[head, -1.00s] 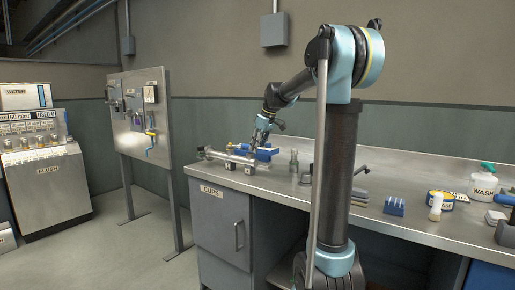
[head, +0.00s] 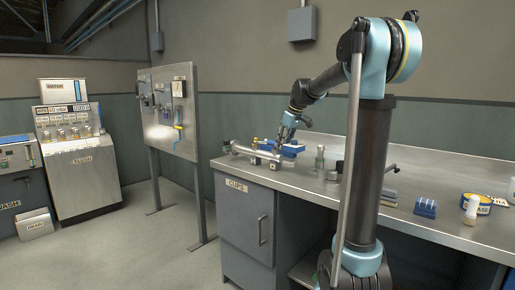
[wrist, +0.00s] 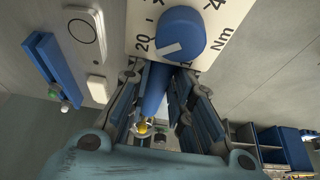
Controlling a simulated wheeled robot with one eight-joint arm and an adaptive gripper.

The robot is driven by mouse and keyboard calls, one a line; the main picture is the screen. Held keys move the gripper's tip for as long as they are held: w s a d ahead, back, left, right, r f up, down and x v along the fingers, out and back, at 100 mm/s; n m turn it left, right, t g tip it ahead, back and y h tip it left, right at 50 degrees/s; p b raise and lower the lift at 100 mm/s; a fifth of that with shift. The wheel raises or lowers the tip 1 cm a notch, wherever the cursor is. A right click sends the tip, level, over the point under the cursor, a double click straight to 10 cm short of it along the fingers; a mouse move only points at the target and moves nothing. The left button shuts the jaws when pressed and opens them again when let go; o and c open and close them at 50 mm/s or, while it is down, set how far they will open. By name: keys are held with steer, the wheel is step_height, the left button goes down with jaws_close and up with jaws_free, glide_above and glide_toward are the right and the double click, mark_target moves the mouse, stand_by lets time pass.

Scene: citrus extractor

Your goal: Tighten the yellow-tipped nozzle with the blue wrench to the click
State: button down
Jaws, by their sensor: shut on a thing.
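My gripper (wrist: 160,105) is shut on the blue wrench (wrist: 154,90), whose blue shaft runs between the fingers in the wrist view. A yellow tip (wrist: 143,128) shows at the shaft's lower end; I cannot tell whether they touch. In the head view my gripper (head: 284,136) is low over the bench, beside a blue part (head: 293,149) behind a horizontal steel cylinder (head: 255,153). A small yellow spot (head: 255,141), perhaps the nozzle tip, shows at the cylinder. The wrench's jaw is hidden.
A white plate marked Nm (wrist: 140,18) with a blue knob (wrist: 180,33) fills the top of the wrist view. On the bench are a small bottle (head: 320,158), a blue rack (head: 426,207) and a tub (head: 476,202). A panel board (head: 170,112) stands left; the floor before it is clear.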

steer(key=shift+s+a+m+t+h, duration=0.3)
steer(key=shift+s+a+m, duration=0.75)
steer(key=shift+a+m, duration=0.05)
stand_by(1.2)
steer(key=shift+s+a+m+h, duration=0.15)
steer(key=shift+s+a+m, duration=0.35)
steer(key=shift+a, duration=0.2)
steer(key=shift+s+a+m+h, duration=0.15)
steer(key=shift+s+a+m, duration=0.2)
steer(key=shift+a+m, duration=0.25)
stand_by(1.1)
steer(key=shift+s+a+m+t+h, duration=0.15)
steer(key=shift+s+a+m+h, duration=0.1)
steer(key=shift+a+m, duration=0.35)
steer(key=shift+s+a+m+t+h, duration=0.15)
steer(key=shift+s+a+m, duration=0.2)
steer(key=shift+a, duration=0.45)
steer(key=shift+s+a+m+t+h, duration=0.1)
steer(key=shift+s+a+m+h, duration=0.1)
steer(key=shift+a+m, duration=0.4)
stand_by(1.2)
